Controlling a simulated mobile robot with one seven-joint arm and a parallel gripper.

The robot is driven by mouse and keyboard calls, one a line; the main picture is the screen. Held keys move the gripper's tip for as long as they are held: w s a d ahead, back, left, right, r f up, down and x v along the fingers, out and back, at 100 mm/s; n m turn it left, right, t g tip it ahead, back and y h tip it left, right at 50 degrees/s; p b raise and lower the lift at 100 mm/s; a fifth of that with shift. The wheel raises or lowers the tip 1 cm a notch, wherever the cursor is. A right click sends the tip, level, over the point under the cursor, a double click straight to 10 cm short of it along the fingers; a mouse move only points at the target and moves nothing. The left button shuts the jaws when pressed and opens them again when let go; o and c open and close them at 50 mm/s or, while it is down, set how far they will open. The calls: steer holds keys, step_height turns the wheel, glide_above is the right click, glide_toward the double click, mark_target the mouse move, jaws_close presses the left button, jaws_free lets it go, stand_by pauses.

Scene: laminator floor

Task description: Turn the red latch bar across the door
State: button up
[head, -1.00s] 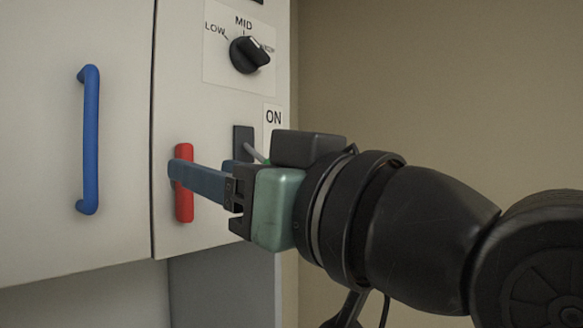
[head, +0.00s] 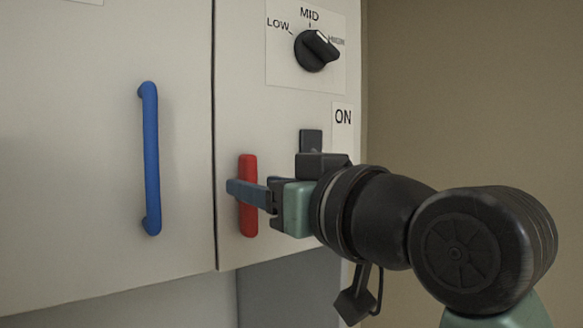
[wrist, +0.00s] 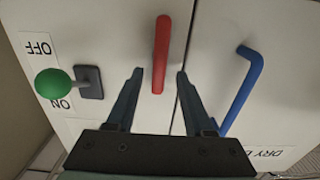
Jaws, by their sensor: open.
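The red latch bar (head: 248,220) stands upright on the pale panel, just right of the door seam. My gripper (head: 250,188) is open, with one finger crossing in front of the bar's middle in the head view. In the wrist view the red latch bar (wrist: 162,45) runs between the two spread fingers of my gripper (wrist: 158,74), with a gap on each side. The far finger is mostly hidden in the head view. The door (head: 100,150) is left of the seam and looks closed, with a blue handle (head: 151,160).
A black knob (head: 315,50) with LOW and MID marks sits above. A lever with a green ball (wrist: 53,83) on a dark plate (wrist: 89,82) is beside one finger, marked ON and OFF. The blue handle (wrist: 243,88) is beyond the other finger.

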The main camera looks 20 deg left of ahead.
steer(key=shift+x, duration=0.75)
steer(key=shift+d, duration=0.1)
jaws_close()
